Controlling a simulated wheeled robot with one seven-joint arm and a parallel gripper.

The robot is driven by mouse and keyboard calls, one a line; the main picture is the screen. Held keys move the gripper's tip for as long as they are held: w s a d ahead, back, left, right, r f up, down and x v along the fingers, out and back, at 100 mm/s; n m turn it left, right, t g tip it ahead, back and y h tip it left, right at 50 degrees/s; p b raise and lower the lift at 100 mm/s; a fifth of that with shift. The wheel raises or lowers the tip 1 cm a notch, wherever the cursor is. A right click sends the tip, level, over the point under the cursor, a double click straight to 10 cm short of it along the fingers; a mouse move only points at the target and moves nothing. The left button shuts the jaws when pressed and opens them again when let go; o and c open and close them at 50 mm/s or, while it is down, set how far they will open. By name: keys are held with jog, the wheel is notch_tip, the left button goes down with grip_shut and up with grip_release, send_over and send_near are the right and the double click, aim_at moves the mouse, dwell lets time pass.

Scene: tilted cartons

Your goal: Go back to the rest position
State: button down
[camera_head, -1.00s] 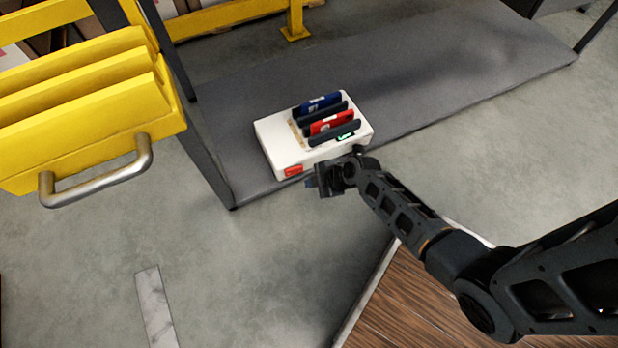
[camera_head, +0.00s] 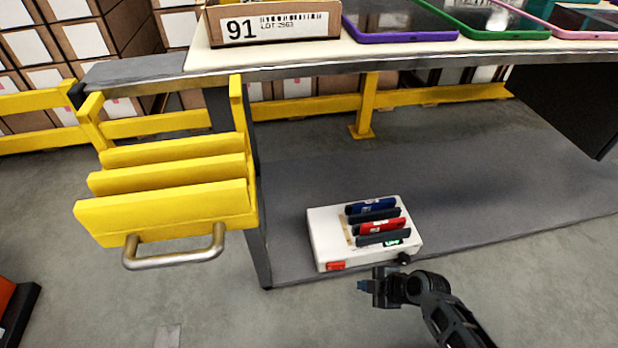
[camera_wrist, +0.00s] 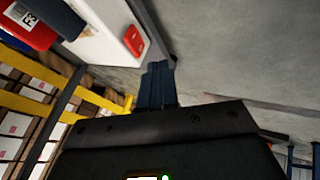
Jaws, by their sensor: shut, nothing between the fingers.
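My gripper (camera_head: 366,286) is shut and empty in the head view. It is in front of the white box (camera_head: 327,232), just past its front edge and apart from it. In the wrist view the closed fingers (camera_wrist: 157,85) show at the middle, with a corner of the white box (camera_wrist: 105,22) at the upper left. The box stands on the grey lower shelf and holds a blue piece (camera_head: 371,205), a red piece (camera_head: 378,227) and dark bars between them.
A yellow slotted rack (camera_head: 165,205) with a metal handle (camera_head: 175,256) hangs from the table's left end. The tabletop (camera_head: 400,58) above carries a carton labelled 91 (camera_head: 270,25) and several tablets. Yellow rails and stacked cartons stand behind. The floor in front is mostly clear.

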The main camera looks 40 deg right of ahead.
jog(key=s+a+r+m+t+h, duration=0.15)
jog(key=s+a+r+m, duration=0.3)
jog(key=s+r, duration=0.5)
jog(key=s+a+r+m+t+h, duration=0.1)
jog(key=s+a+r+m+t, duration=0.35)
jog(key=r, duration=0.85)
jog(key=s+a+r+p, duration=0.1)
jog(key=r+p, duration=0.8)
jog(key=r, duration=0.5)
jog(key=s+a+r+m+t+y+p, duration=0.1)
jog(key=s+a+r+p, duration=0.1)
jog(key=r+p, duration=0.8)
jog(key=s+a+r+p, duration=0.2)
jog(key=r+p, duration=0.7)
jog(key=r, duration=1.1)
jog(key=shift+s+a+m+t+p, duration=0.2)
jog(key=shift+m+t+p, duration=0.1)
